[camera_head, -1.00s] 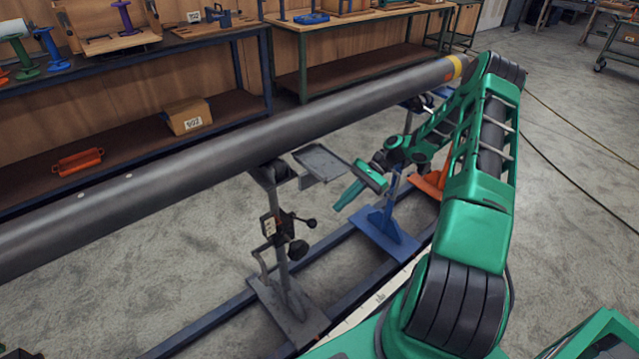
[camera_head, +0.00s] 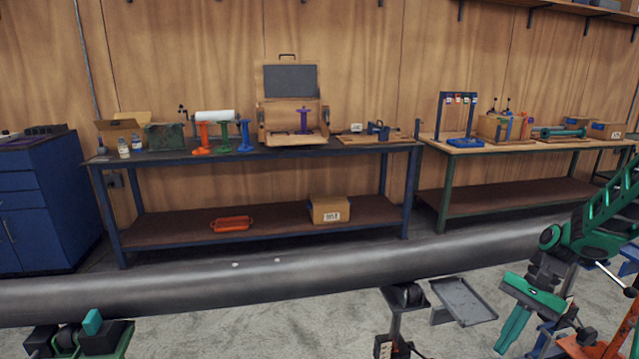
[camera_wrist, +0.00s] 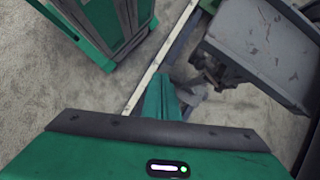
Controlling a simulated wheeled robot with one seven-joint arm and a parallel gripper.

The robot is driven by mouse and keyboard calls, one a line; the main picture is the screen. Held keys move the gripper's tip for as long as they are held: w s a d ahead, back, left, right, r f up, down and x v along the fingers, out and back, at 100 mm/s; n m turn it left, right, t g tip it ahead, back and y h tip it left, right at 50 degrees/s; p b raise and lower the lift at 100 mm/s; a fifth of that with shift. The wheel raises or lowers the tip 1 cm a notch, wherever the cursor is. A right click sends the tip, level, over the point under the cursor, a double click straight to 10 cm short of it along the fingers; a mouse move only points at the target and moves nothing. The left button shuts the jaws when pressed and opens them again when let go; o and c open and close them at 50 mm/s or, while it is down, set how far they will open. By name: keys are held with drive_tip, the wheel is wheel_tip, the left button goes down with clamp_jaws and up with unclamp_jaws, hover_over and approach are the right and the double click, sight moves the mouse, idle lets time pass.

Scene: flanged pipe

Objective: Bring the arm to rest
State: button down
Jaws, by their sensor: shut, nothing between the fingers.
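My green arm enters at the right edge of the head view. My gripper (camera_head: 508,338) hangs there, right of a small grey tray, with its teal fingers pointing down. The fingers are together and empty. In the wrist view the fingers (camera_wrist: 160,92) show as one closed teal shape above the floor, with the tray to their right. Much of the arm lies outside the head view.
A long grey pipe (camera_head: 230,278) crosses the front on stands. The grey tray (camera_head: 463,300) sits beside one stand, close to my gripper. Behind are a blue-framed bench (camera_head: 165,155), another bench (camera_head: 505,148) and a blue cabinet (camera_head: 38,200).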

drive_tip(key=s+a+r+n+t+h, duration=0.1)
drive_tip(key=s+r+n+h, duration=0.1)
drive_tip(key=s+r, duration=0.5)
drive_tip(key=s+r+n+t+h, duration=0.2)
drive_tip(key=s+r, duration=0.5)
drive_tip(key=s, duration=0.9)
drive_tip(key=shift+a+r+n+h, duration=0.3)
drive_tip(key=shift+a+r+h, duration=0.05)
drive_tip(key=shift+h, duration=0.15)
drive_tip(key=shift+w+f, duration=0.25)
drive_tip(key=shift+w, duration=0.35)
